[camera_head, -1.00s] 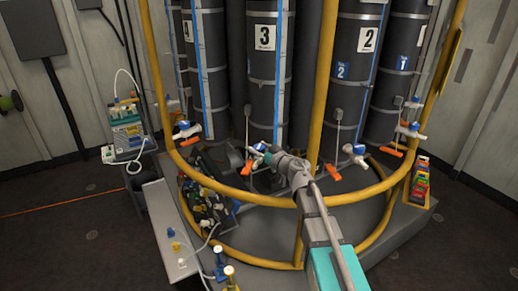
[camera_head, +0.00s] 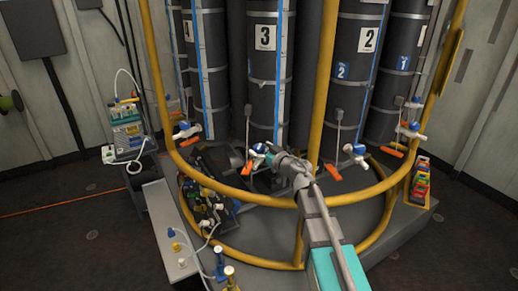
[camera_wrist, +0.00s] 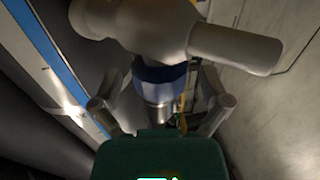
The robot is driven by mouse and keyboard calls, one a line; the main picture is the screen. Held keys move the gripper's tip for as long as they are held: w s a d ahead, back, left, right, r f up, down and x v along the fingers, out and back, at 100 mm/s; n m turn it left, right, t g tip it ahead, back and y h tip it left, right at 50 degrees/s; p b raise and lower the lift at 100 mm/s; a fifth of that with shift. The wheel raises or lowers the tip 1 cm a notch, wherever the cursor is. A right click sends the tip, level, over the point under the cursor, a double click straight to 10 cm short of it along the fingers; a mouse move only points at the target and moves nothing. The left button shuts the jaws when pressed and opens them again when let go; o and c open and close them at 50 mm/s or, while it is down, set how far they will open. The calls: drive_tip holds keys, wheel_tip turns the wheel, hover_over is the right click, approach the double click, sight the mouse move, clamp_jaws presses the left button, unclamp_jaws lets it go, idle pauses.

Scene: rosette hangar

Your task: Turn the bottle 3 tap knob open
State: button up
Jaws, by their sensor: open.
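Bottle 3 (camera_head: 263,90) is a tall dark cylinder with a white "3" label. Its tap (camera_head: 258,148), with blue and pale parts, shows low in front of it in the head view. My gripper (camera_head: 272,154) is at this tap from the right and partly hides it. In the wrist view, the tap's pale T-shaped body (camera_wrist: 235,45) crosses the top, with a blue knob (camera_wrist: 160,76) below it. My open gripper (camera_wrist: 161,103) has one finger on each side of the knob. I cannot tell whether the fingers touch it.
A yellow rail (camera_head: 270,199) curves in front of the bottles, with a yellow post (camera_head: 322,80) right of bottle 3. Bottle 2's tap (camera_head: 356,151) is to the right, another tap (camera_head: 186,130) to the left. A grey bench (camera_head: 168,225) stands at lower left.

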drive_tip(key=v, duration=1.1)
drive_tip(key=shift+s+d, duration=0.15)
drive_tip(key=shift+d, duration=0.05)
drive_tip(key=shift+s, duration=0.1)
